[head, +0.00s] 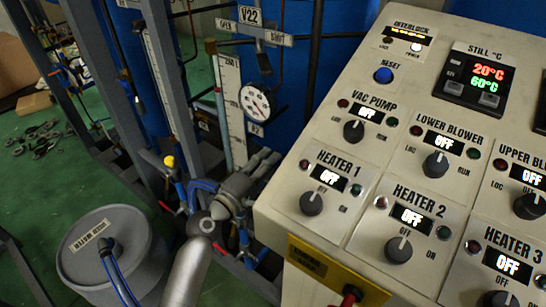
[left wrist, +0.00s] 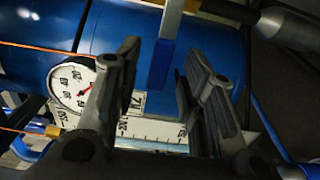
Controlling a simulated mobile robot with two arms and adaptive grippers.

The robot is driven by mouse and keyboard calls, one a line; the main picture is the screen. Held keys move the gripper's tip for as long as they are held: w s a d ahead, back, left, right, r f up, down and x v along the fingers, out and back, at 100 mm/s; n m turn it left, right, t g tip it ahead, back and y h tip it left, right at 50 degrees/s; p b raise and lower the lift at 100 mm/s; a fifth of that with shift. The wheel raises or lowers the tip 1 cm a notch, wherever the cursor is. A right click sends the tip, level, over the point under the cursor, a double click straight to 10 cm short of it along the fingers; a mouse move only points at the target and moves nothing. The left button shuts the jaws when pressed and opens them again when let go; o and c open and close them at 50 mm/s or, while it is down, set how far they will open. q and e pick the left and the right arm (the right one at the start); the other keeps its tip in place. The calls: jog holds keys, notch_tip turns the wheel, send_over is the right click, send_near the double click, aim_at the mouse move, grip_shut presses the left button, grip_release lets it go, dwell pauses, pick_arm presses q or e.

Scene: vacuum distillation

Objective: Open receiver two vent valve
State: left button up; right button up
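A valve tagged V22 (head: 251,17) is at the top of the head view, with an OPEN plate (head: 226,24) on its left and a SHUT plate (head: 279,38) on its right. I cannot tell whether it is the receiver two vent valve, or its exact handle position. A round gauge (head: 256,102) is below it; a gauge (left wrist: 74,88) also shows in the left wrist view. My left gripper (head: 268,160) is below the gauge. In the left wrist view its fingers (left wrist: 160,68) are apart, with a blue bar (left wrist: 161,62) visible between them, seemingly beyond. My right gripper is out of view.
The control panel (head: 330,125) fills the right side, close to my left arm. Blue vessels (head: 285,75) and grey frame posts (head: 165,90) stand behind. A grey drum (head: 125,270) is at lower left. Green floor shows at far left.

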pick_arm(q)
jog(key=shift+x, duration=1.2)
grip_shut()
